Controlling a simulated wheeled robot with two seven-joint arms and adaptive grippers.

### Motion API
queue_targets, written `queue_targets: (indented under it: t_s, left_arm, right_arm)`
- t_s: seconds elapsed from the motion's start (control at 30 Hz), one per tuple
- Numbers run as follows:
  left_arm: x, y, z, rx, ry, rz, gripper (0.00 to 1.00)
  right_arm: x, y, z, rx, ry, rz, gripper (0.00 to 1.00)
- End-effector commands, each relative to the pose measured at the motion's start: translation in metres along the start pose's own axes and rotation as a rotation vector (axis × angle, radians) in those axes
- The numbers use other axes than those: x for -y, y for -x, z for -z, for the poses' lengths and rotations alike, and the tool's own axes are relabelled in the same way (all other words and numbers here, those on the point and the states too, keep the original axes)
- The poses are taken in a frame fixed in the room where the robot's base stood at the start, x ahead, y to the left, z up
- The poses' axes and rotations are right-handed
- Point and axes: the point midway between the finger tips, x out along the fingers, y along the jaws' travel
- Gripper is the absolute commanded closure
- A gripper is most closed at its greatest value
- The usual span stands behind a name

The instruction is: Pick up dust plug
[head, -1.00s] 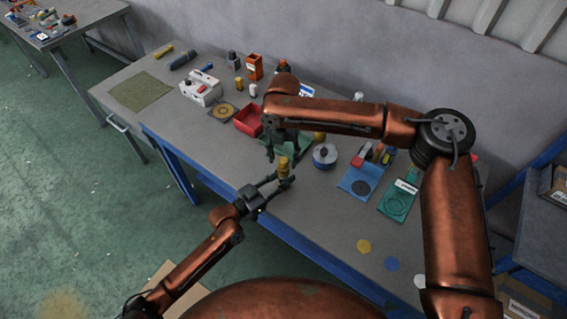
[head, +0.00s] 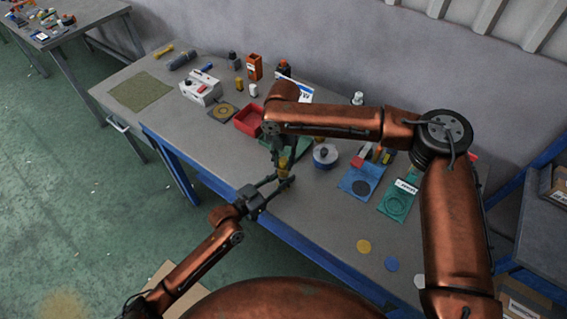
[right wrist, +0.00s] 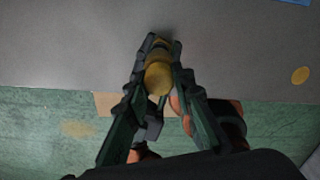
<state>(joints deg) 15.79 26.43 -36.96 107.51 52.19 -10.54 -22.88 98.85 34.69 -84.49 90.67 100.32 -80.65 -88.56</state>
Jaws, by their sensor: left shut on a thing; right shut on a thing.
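A yellow, roughly cylindrical piece, probably the dust plug (head: 283,164), is held upright above the front edge of the workbench. My left gripper (head: 283,180) is shut on its lower part. My right gripper (head: 281,152) has come down from above and is shut on its upper part. In the right wrist view the yellow round end of the dust plug (right wrist: 158,77) sits between the dark fingers of my right gripper (right wrist: 162,48). The fingers hide part of the plug in both views.
A red tray (head: 248,121) and a green mat partly covered by my right arm lie behind the grippers. A blue-and-white round item (head: 325,157), a blue mat (head: 359,184) and a green mat (head: 397,201) lie to the right. The bench's front centre is mostly clear.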

Motion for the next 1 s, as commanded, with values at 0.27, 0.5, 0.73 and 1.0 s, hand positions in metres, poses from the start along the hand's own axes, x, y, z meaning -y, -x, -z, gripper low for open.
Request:
queue_targets:
  t_s: [0.27, 0.5, 0.73, 1.0]
  left_arm:
    - [0.0, 0.0, 0.0, 0.001, 0.0, 0.0, 1.0]
    - [0.0, 0.0, -0.001, 0.001, 0.0, 0.0, 1.0]
    - [0.0, 0.0, -0.001, 0.001, 0.0, 0.0, 1.0]
    - [0.0, 0.0, -0.001, 0.001, 0.0, 0.0, 1.0]
  right_arm:
    - [0.0, 0.006, -0.001, 0.001, 0.0, -0.001, 0.94]
    - [-0.001, 0.048, -0.001, 0.002, -0.001, -0.004, 0.94]
    - [-0.001, 0.087, -0.001, 0.001, -0.001, -0.002, 0.94]
    - [0.0, 0.101, 0.0, 0.001, 0.0, 0.0, 0.94]
